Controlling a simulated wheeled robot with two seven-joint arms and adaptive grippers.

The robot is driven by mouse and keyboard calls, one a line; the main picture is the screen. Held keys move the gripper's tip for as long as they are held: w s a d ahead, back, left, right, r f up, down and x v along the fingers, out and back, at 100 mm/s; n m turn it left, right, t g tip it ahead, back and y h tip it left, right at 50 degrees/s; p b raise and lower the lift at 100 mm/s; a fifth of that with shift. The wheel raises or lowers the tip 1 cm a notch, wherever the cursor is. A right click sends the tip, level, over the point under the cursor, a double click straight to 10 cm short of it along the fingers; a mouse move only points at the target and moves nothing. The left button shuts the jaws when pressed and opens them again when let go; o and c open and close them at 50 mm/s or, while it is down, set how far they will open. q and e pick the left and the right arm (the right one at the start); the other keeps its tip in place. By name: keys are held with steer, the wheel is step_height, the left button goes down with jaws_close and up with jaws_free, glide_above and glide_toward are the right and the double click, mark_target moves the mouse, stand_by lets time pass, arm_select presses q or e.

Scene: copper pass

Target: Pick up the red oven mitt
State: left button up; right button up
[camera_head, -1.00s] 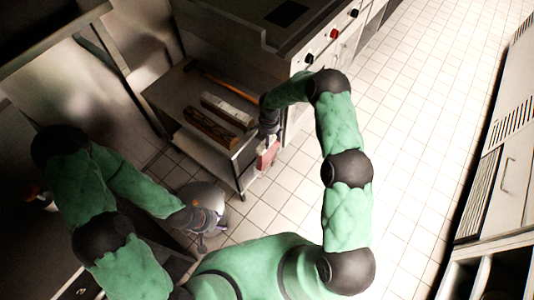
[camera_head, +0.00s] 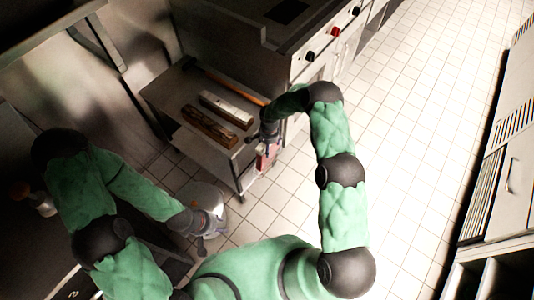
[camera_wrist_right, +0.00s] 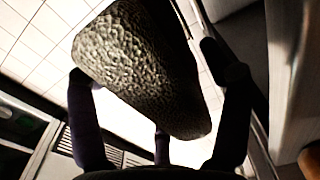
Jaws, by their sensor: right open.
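The red oven mitt (camera_head: 265,159) shows in the head view as a small red patch at the right front side of the low metal table, partly hidden by my right gripper (camera_head: 264,142). In the right wrist view a dark, pebbly-textured piece lies between the spread fingers of my right gripper (camera_wrist_right: 160,115). It looks like the mitt in shadow, but its red does not show there. That gripper is open around it; contact cannot be told. My left gripper (camera_head: 203,236) is low at the left, away from the mitt; its jaw state is unclear.
The low metal table (camera_head: 165,93) holds a pale box-like bar (camera_head: 226,107), a brown bar (camera_head: 209,127) and an orange-handled tool (camera_head: 240,92). A stove with knobs (camera_head: 333,32) stands behind. A round metal pot (camera_head: 205,196) is near my left gripper. The tiled floor at right is clear.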

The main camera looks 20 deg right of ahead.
jaws_close()
